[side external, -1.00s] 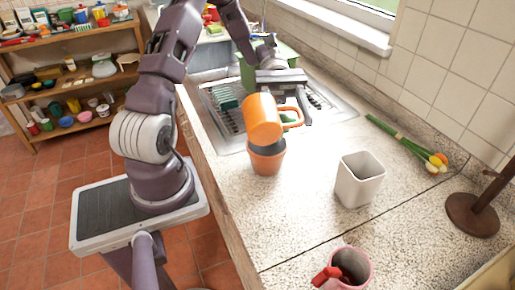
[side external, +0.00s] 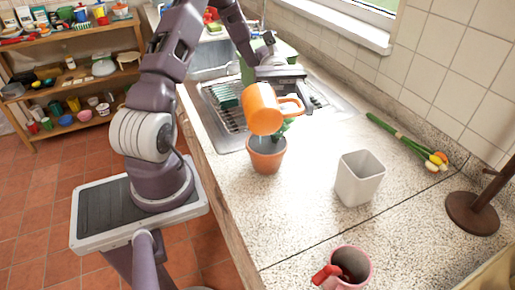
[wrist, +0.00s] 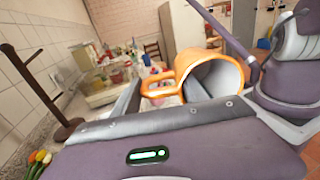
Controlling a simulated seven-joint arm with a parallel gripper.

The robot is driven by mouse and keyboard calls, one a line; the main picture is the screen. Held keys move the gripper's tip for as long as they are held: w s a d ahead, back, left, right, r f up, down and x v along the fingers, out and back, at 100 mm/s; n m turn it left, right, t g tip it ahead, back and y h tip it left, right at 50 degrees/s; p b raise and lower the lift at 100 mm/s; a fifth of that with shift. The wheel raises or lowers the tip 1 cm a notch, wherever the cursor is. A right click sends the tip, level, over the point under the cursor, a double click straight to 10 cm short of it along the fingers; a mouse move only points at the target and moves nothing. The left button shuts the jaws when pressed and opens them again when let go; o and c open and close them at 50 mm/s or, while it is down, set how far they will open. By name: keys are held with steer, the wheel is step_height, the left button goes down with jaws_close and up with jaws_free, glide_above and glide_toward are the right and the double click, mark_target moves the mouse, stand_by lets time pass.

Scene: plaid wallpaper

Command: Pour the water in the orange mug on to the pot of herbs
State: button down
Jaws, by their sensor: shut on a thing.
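The orange mug (side external: 262,110) is held in the air, tipped over with its mouth angled down above the terracotta pot (side external: 266,160). The pot stands upright on the counter. Green herb leaves (side external: 283,130) show behind the mug's lower edge; the mug hides the rest. My gripper (side external: 297,108) is shut on the mug's handle, to the right of the mug body. The wrist view shows the mug (wrist: 212,72) tilted, its pale inside visible, with the handle (wrist: 158,86) between the fingers. I cannot make out any water.
A white square container (side external: 359,180) stands right of the pot. A pink mug (side external: 346,268) with something red is at the front. Tulips (side external: 410,143) lie by the wall, near a brown wooden stand (side external: 475,212). A sink (side external: 222,105) is behind. The counter between pot and pink mug is clear.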

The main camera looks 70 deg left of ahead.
steer(key=shift+a+r+h, duration=0.1)
steer(key=shift+r+h, duration=0.05)
steer(key=shift+h, duration=0.25)
steer(key=d+f+t+y, duration=0.1)
steer(key=d+f+y, duration=0.1)
steer(key=f+y, duration=0.2)
steer(key=s+d+f+t+y+b, duration=0.1)
steer(key=d+f+t+y, duration=0.1)
steer(key=f+y, duration=0.2)
steer(key=d+f+t+y, duration=0.1)
steer(key=d+f+y, duration=0.2)
steer(key=f+y, duration=0.2)
steer(key=shift+s+f+y+b, duration=0.1)
steer(key=shift+s+y+b, duration=0.1)
steer(key=shift+y, duration=0.45)
steer(key=shift+s+y+b, duration=0.15)
steer(key=shift+s+y, duration=0.05)
steer(key=shift+y, duration=0.45)
steer(key=shift+s+d+f+t+y+b, duration=0.2)
steer(key=shift+d+f+t+y+b, duration=0.35)
steer(key=shift+y, duration=0.45)
steer(key=shift+r, duration=0.1)
steer(key=shift+w+d, duration=0.1)
